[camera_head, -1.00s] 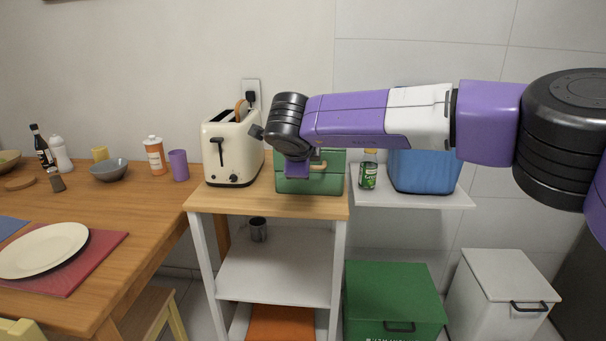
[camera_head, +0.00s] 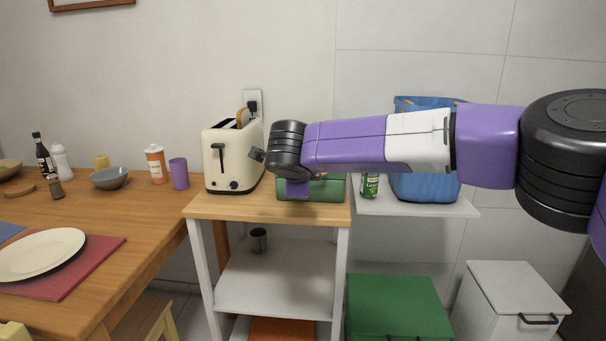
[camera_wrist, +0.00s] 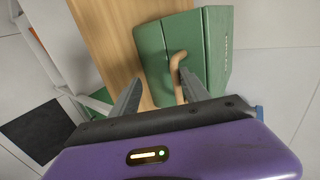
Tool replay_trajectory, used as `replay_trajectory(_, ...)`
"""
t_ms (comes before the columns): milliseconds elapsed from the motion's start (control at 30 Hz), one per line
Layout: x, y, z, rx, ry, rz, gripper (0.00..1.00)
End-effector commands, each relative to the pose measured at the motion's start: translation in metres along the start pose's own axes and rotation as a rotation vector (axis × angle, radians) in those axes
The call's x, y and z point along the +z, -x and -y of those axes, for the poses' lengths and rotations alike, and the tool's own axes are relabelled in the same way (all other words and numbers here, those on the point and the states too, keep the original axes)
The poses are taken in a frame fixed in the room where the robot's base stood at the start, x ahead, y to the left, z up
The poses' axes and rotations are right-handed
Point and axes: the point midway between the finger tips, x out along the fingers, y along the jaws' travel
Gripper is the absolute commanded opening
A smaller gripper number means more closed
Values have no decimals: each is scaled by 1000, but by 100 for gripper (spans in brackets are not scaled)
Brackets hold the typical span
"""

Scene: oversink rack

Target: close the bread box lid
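The green bread box (camera_head: 327,188) stands on the wooden top of the shelf cart, partly hidden behind my arm in the head view. In the wrist view the box (camera_wrist: 212,50) shows two green faces, with small lettering on the right one and a tan handle (camera_wrist: 178,68). How far the lid is open is not clear. My gripper (camera_wrist: 160,78) is open at the box, its two fingers apart. The handle lies between the fingertips, close beside the right finger; whether they touch is not clear. In the head view the fingers are hidden.
A cream toaster (camera_head: 232,158) stands close left of the box. A green-labelled jar (camera_head: 370,186) and a blue container (camera_head: 425,185) stand on a white shelf to the right. Bare wooden top (camera_head: 235,207) lies in front of the toaster.

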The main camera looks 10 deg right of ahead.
Motion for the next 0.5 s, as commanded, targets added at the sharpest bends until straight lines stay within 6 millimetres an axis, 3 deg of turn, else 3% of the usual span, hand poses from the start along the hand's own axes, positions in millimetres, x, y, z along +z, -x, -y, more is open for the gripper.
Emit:
replay_trajectory(33, 0, -3, -9, 16, 0, 0, 32)
replay_trajectory(267, 0, -2, -8, 15, -1, -1, 32)
replay_trajectory(500, 0, 25, -4, 12, 0, 1, 32)
